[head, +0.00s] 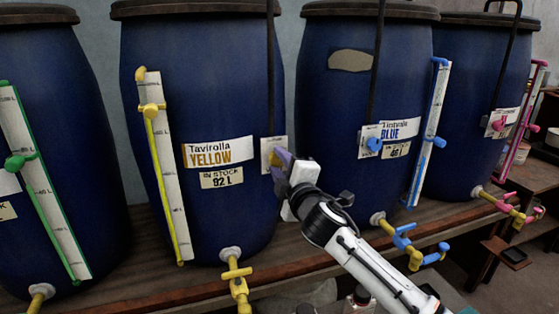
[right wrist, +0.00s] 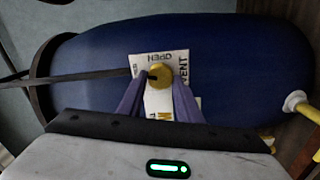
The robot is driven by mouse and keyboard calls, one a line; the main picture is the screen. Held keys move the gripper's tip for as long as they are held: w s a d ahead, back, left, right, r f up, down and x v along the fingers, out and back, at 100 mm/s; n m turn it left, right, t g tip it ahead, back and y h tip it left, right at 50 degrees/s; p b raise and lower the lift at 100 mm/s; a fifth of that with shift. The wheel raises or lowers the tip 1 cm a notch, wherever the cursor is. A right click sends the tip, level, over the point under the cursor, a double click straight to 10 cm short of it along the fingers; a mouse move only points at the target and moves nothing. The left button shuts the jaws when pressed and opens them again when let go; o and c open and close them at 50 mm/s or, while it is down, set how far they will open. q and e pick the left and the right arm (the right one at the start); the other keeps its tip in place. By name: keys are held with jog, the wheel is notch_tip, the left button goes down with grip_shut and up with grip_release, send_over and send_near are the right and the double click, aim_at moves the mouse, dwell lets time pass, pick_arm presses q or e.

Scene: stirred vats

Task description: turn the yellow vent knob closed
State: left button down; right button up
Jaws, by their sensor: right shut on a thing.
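The yellow vent knob (right wrist: 160,75) sits on a white plate (right wrist: 178,58) on the front of the blue vat labelled Tavirolla YELLOW (head: 225,110). The plate (head: 281,143) shows at the vat's right side in the head view, with the knob mostly hidden by my gripper. The wrist view shows the words OPEN and VENT on it, and part of it is covered. My right gripper (head: 279,164) is at the plate, its purple fingers on either side of the knob and shut on it. The knob's exact setting is hard to read. My left gripper is not in view.
A yellow sight gauge (head: 163,165) and a yellow tap (head: 237,273) are on the same vat. To the right stands the vat with blue fittings (head: 340,110), with its blue knob (head: 374,144). Other vats stand at both ends of the wooden bench (head: 320,262).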

jog(key=shift+n, duration=1.3)
jog(key=o, duration=1)
jog(key=shift+o, duration=0.2)
jog(key=shift+s+f, duration=0.1)
jog(key=v, duration=1)
jog(key=shift+b, duration=0.4)
